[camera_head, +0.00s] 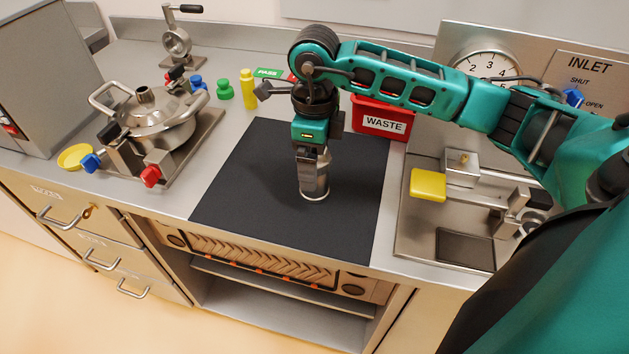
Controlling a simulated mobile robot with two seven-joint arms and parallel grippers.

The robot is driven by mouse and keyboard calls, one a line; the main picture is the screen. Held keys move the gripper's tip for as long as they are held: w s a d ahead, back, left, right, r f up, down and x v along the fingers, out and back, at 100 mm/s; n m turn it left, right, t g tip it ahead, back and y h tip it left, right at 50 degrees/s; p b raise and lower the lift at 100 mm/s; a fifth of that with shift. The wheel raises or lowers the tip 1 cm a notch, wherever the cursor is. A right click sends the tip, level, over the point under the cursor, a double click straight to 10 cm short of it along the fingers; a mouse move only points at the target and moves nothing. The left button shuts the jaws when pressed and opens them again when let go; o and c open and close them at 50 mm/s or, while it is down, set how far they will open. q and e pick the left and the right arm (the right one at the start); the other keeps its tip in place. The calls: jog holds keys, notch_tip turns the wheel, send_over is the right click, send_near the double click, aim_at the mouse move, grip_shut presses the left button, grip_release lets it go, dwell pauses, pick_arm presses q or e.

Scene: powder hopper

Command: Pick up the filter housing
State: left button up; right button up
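A steel cylindrical part, which looks like the filter housing (314,186), stands upright on the black mat (250,190) in the head view. My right arm reaches in from the right, and its gripper (312,156) points straight down over the housing. The fingers are at the upper part of the housing, which they and the gripper body partly hide. I cannot tell whether the fingers are closed on it. The housing's base appears to rest on the mat. My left gripper is not in view.
A lidded steel vessel (150,125) on a plate stands left of the mat. Green (224,90) and yellow (248,88) small items stand behind. A red WASTE bin (383,120) is at the back right. A steel fixture with a yellow pad (428,185) stands right. The mat is otherwise clear.

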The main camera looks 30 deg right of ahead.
jog(key=shift+f, duration=0.3)
jog(key=shift+c, duration=0.4)
jog(key=shift+r, duration=0.1)
grip_shut()
dwell(0.3)
